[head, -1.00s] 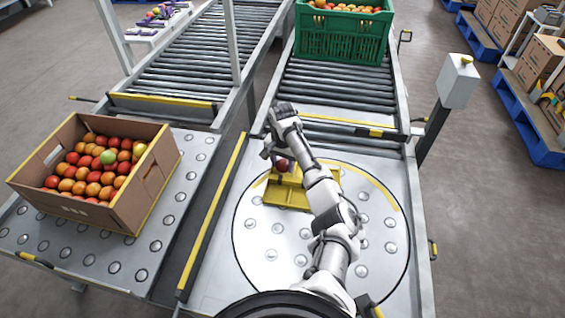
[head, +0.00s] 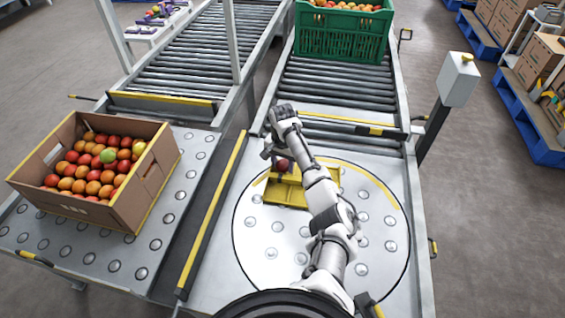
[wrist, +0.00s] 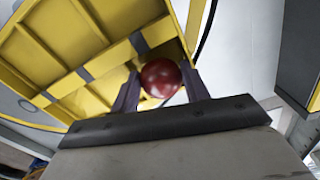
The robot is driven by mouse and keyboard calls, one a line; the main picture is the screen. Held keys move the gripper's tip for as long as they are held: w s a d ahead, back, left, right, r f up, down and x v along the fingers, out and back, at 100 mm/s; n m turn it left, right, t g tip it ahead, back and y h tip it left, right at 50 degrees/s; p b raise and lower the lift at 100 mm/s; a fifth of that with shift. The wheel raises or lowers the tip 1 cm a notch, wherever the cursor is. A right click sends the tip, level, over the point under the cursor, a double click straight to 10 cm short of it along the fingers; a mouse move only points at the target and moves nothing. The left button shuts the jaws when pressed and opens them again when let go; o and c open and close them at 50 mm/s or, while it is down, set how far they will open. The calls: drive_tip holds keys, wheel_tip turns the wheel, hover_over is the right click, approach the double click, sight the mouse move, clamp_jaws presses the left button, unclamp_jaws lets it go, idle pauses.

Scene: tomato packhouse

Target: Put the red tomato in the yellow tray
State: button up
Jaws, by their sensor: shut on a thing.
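The red tomato (wrist: 161,78) is held between the two fingers of my gripper (wrist: 160,90) in the wrist view. In the head view the tomato (head: 282,165) shows dark red below my gripper (head: 276,158), over the back left part of the yellow tray. The yellow tray (head: 284,199) lies on the round steel turntable, partly hidden by my arm. In the wrist view the tray (wrist: 60,45) shows its divided compartments behind and left of the tomato. I cannot tell whether the tomato touches the tray or which compartment it is over.
A cardboard box (head: 150,193) of red and orange tomatoes, with one green, stands on the ball table at the left. A green crate (head: 341,36) of tomatoes sits on the rollers at the back. A grey post with a box (head: 458,80) stands at the right. The turntable's front is clear.

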drive_tip(key=o, duration=0.8)
drive_tip(key=c, duration=0.3)
drive_tip(key=shift+r, duration=0.1)
wheel_tip(320, 180, up, 7)
drive_tip(key=p, duration=0.7)
idle(0.4)
